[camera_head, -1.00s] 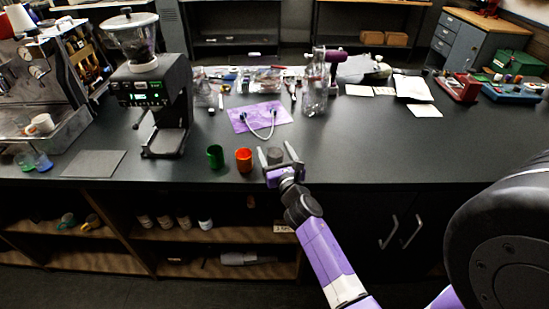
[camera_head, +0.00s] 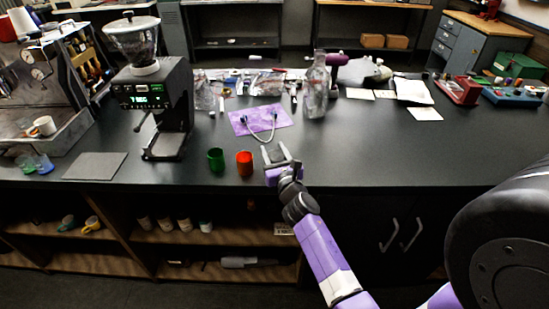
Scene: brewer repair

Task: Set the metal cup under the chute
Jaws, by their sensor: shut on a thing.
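The metal cup (camera_head: 276,157) is a small grey cup near the front edge of the counter, to the right of the red cup. My gripper (camera_head: 277,152) is shut on it, with one finger on each side. The cup is small and partly hidden, and I cannot tell whether it still touches the counter. The black grinder (camera_head: 152,92) with a clear hopper and a lit green display stands at the left. Its chute is too small to make out clearly. Its base tray (camera_head: 163,152) looks empty.
A green cup (camera_head: 216,159) and a red cup (camera_head: 244,163) stand between my gripper and the grinder. A purple mat (camera_head: 245,128) with a looped cable lies behind them. A glass bottle (camera_head: 317,90) stands farther back. The counter (camera_head: 370,150) is clear to the right.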

